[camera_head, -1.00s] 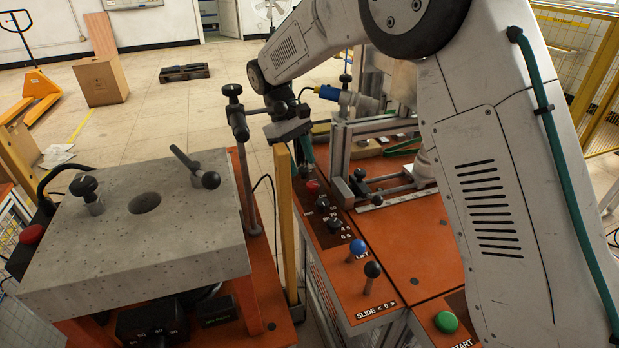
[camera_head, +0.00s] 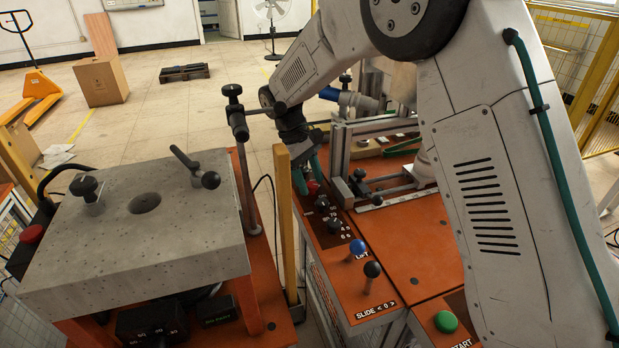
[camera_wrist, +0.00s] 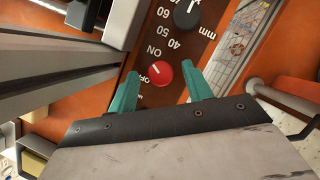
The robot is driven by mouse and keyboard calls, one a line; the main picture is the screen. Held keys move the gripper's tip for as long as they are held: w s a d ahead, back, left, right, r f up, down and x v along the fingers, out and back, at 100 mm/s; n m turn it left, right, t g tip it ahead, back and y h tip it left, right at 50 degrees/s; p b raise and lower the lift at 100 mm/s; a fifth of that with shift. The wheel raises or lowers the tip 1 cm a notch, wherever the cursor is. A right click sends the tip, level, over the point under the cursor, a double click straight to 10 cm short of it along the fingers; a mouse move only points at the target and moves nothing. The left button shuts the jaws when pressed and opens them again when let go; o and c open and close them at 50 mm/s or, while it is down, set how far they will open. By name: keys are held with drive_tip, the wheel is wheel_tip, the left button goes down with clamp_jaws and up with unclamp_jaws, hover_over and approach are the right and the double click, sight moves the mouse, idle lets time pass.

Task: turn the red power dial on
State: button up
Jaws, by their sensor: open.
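The red power dial (camera_wrist: 161,73) sits on a dark panel with ON and OFF lettering in the wrist view. Its white pointer mark lies near the OFF side. In the head view the red dial (camera_head: 313,188) shows partly, beside my fingers. My gripper (camera_wrist: 163,84) is open, with a green finger on each side of the dial and the dial in the gap between them. I cannot tell whether either finger touches it. In the head view my gripper (camera_head: 305,178) hangs down over the back end of the control panel (camera_head: 327,238).
A black dial with a mm scale (camera_wrist: 186,12) is close beyond the red dial. Blue (camera_head: 357,247) and black (camera_head: 372,270) knobs stand nearer on the panel. A yellow post (camera_head: 284,215) and an aluminium frame (camera_head: 341,150) flank the gripper.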

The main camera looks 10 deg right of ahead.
drive_tip(key=c, duration=1)
drive_tip(key=shift+o, duration=0.2)
drive_tip(key=shift+d+m+g+y, duration=0.1)
drive_tip(key=shift+m+g+y, duration=0.25)
drive_tip(key=shift+m, duration=1.15)
drive_tip(key=o, duration=1)
drive_tip(key=shift+c, duration=0.2)
drive_tip(key=v, duration=0.8)
